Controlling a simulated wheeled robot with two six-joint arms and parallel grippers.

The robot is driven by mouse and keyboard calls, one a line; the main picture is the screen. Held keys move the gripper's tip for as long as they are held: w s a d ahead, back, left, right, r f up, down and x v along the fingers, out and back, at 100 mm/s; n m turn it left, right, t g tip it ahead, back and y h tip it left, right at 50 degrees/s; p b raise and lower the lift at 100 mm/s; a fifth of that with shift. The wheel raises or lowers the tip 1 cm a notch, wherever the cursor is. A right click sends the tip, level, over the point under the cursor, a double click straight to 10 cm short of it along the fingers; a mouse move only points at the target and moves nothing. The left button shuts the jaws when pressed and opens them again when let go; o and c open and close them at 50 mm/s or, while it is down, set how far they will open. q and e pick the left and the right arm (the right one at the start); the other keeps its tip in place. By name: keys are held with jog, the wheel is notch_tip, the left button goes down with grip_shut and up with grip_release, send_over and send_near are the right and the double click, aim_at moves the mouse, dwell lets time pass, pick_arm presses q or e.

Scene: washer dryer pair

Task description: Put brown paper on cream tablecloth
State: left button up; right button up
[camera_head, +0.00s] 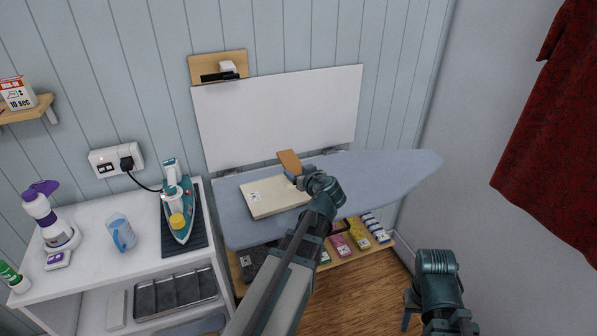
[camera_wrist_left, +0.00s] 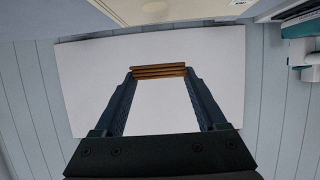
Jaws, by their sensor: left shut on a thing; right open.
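The cream tablecloth (camera_head: 268,198) is a flat folded block with a small label, lying on the left part of the blue-grey ironing board (camera_head: 375,175). The brown paper (camera_head: 289,160) is a small stack, seen edge-on in the left wrist view (camera_wrist_left: 160,71). My left gripper (camera_head: 294,177) is shut on it and holds it near the cloth's far right edge. I cannot tell whether the paper touches the cloth. Its fingertips in the left wrist view (camera_wrist_left: 160,76) lie on both sides of the stack. My right gripper (camera_head: 408,308) is open and low at the right, partly hidden.
A white panel (camera_head: 280,115) stands behind the board. On the white counter at left are an iron (camera_head: 179,205), a blue cup (camera_head: 121,232) and a purple-white bottle (camera_head: 48,217). Several small packs (camera_head: 358,235) lie on a shelf below. The board's right part is clear.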

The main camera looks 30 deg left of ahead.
aim_at(299, 199)
jog(key=shift+f, duration=0.15)
pick_arm(q)
notch_tip(299, 199, down, 7)
jog(key=b, duration=0.7)
jog(key=shift+f, duration=0.2)
pick_arm(e)
notch_tip(299, 199, down, 7)
pick_arm(q)
jog(key=shift+f+b, duration=0.75)
jog(key=shift+b, duration=0.25)
pick_arm(e)
jog(key=shift+f, duration=0.85)
pick_arm(q)
jog(key=o, duration=1.3)
jog(key=shift+s, duration=0.1)
